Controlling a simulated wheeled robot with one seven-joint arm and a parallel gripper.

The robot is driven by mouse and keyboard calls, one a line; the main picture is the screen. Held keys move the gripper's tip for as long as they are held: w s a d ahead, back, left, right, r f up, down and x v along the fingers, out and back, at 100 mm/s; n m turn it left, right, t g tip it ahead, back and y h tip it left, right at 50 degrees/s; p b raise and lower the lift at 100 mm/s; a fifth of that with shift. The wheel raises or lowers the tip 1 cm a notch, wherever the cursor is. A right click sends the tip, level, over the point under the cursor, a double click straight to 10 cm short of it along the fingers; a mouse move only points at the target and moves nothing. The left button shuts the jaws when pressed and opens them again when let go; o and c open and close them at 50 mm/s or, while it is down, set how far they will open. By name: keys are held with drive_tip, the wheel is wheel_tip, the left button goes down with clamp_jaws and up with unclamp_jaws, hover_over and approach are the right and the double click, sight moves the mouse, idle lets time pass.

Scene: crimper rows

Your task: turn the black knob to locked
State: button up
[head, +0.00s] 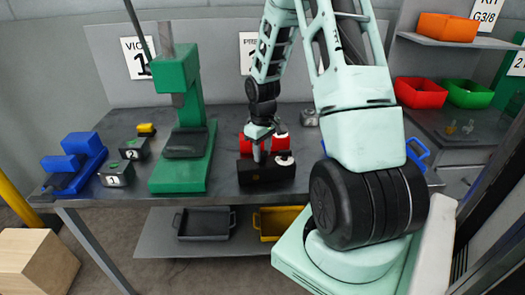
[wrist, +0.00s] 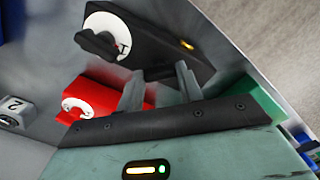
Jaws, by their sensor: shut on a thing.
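A black box (head: 266,172) lies on the grey bench with a small yellow light. Its white dial (head: 284,161) shows at its right end. In the wrist view a black knob (wrist: 97,42) sits on this dial, its bar slanted, beside a small red mark; I cannot read its setting. My gripper (head: 258,155) points down at the top of the black box, left of the dial. In the wrist view its two fingers (wrist: 160,87) stand apart over the box's near edge, clear of the knob. They are shut on the black box's body; the exact contact is unclear.
A red box (wrist: 100,98) with its own white dial lies close beside the black box. Below are a black tray (head: 204,224) and a yellow tray (head: 276,222).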

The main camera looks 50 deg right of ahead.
sight(262, 154)
drive_tip(key=m, duration=0.4)
drive_tip(key=shift+m, duration=1.9)
drive_tip(key=o, duration=1)
wheel_tip(262, 154, up, 18)
drive_tip(key=b, duration=0.2)
drive_tip(key=shift+f+b, duration=0.25)
drive_tip(key=shift+b, duration=0.1)
